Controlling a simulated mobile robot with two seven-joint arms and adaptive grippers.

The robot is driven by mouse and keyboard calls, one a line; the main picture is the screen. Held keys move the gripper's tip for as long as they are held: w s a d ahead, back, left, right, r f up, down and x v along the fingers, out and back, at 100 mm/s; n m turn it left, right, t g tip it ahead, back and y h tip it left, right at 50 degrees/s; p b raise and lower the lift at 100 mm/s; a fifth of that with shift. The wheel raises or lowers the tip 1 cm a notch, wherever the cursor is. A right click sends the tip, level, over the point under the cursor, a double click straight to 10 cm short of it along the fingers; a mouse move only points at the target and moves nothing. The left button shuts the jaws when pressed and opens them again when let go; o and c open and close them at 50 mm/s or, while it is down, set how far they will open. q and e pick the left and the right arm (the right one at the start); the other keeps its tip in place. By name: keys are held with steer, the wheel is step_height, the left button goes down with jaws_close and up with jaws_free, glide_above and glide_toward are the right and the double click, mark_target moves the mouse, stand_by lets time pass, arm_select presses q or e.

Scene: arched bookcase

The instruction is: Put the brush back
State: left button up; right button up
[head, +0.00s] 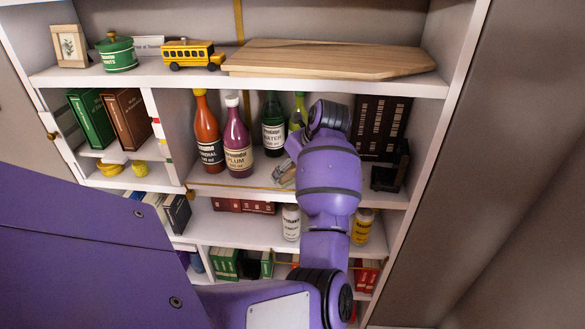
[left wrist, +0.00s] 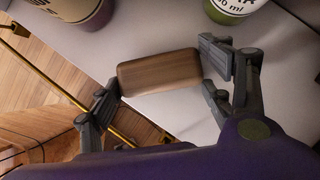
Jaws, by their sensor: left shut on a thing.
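The brush shows in the left wrist view as a brown wooden block (left wrist: 158,72) with rounded edges; no bristles are visible. My left gripper (left wrist: 163,80) is shut on it, one finger at each end. The block is over the pale shelf board, close to its front edge; I cannot tell if it touches the board. My right gripper is not in view.
An orange bottle (head: 207,130), a plum bottle (head: 237,140) and a green bottle (head: 273,125) stand left of the gripper. A dark box (head: 380,125) stands at right. A wooden board (head: 325,60) lies on the shelf above. Jars (head: 291,222) stand below.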

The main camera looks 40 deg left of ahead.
arm_select(q)
steer(key=o, duration=0.9)
steer(key=shift+d, duration=0.1)
steer(key=shift+c, duration=0.2)
steer(key=shift+o, duration=1.2)
steer(key=shift+r, duration=0.45)
steer(key=v, duration=0.7)
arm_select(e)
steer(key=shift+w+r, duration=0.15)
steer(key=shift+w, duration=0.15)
arm_select(q)
steer(key=shift+d, duration=0.1)
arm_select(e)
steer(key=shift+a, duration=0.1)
